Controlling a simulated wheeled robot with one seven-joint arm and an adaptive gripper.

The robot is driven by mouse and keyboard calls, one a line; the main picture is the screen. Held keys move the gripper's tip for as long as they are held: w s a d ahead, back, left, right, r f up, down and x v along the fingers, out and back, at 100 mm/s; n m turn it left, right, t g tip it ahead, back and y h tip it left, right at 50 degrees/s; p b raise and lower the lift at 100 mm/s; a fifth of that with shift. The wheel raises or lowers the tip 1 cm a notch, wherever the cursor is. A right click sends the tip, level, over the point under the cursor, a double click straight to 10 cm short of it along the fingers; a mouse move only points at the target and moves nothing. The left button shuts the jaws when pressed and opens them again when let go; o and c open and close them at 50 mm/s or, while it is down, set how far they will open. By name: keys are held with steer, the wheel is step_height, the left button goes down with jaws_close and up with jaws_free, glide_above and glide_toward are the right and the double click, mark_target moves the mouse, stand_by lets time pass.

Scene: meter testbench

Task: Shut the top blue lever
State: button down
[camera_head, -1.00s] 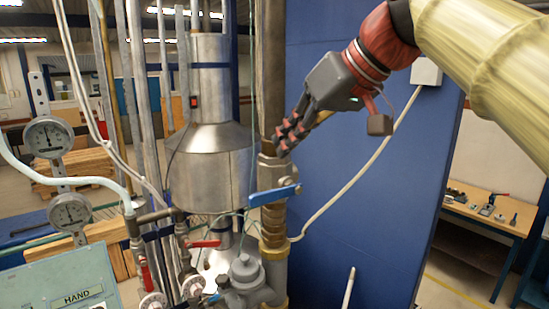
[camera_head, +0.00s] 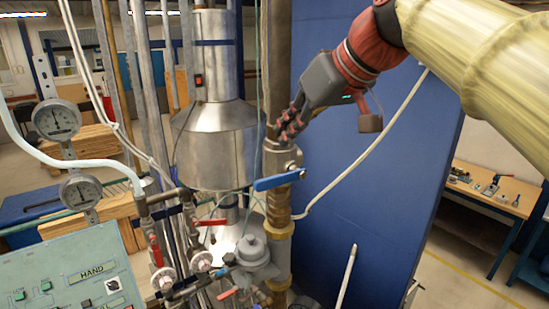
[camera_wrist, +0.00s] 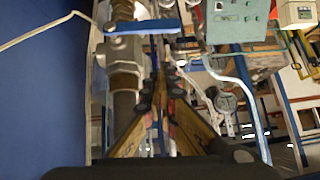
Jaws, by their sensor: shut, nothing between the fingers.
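The top blue lever (camera_head: 279,180) sits on a brass valve (camera_head: 285,158) on the vertical pipe in the middle. It lies across the pipe, nearly level, its left end a little lower in the head view. In the wrist view the lever (camera_wrist: 146,28) is a blue bar near the top, in front of the valve body. My gripper (camera_head: 280,132) is shut and empty. It is just above the valve and the lever, close to the pipe; I cannot tell whether it touches. In the wrist view my fingers (camera_wrist: 158,85) point toward the lever, which is beyond the fingertips.
A blue panel (camera_head: 350,210) stands right behind the pipe. A metal vessel (camera_head: 215,150), red-handled valves (camera_head: 212,222), gauges (camera_head: 57,119) and a control box (camera_head: 70,275) are to the left. A white cable (camera_head: 365,155) crosses the panel.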

mark_target(282, 179)
step_height(282, 179, down, 8)
steer(key=w+a+p, duration=0.1)
steer(key=w+a, duration=0.1)
steer(key=shift+w+a+r+p, duration=0.2)
steer(key=shift+w+a+p, duration=0.1)
steer(key=shift+a, duration=0.05)
